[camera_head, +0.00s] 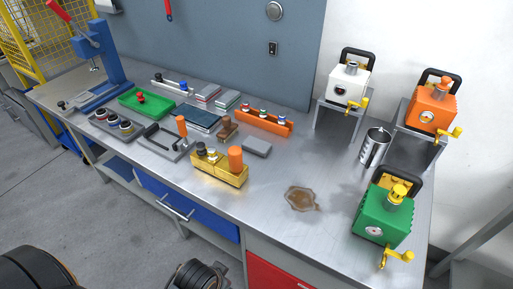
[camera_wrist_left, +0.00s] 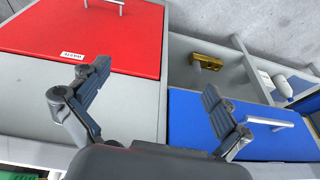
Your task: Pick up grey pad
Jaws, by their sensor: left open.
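A small flat grey pad (camera_head: 257,146) lies on the metal workbench (camera_head: 262,180), to the right of a yellow block with an orange cylinder. It is not visible in the left wrist view. My left gripper (camera_wrist_left: 155,88) is open with nothing between its fingers. It faces the front of the bench, with a red door and a blue drawer behind it, away from the pad. My right gripper is not in view.
The yellow block (camera_head: 217,170) stands close left of the pad, and an orange rack (camera_head: 264,123) stands behind it. A brown spill (camera_head: 300,198) is to the front right. A green machine (camera_head: 383,218) and a metal mug (camera_head: 374,148) stand farther right.

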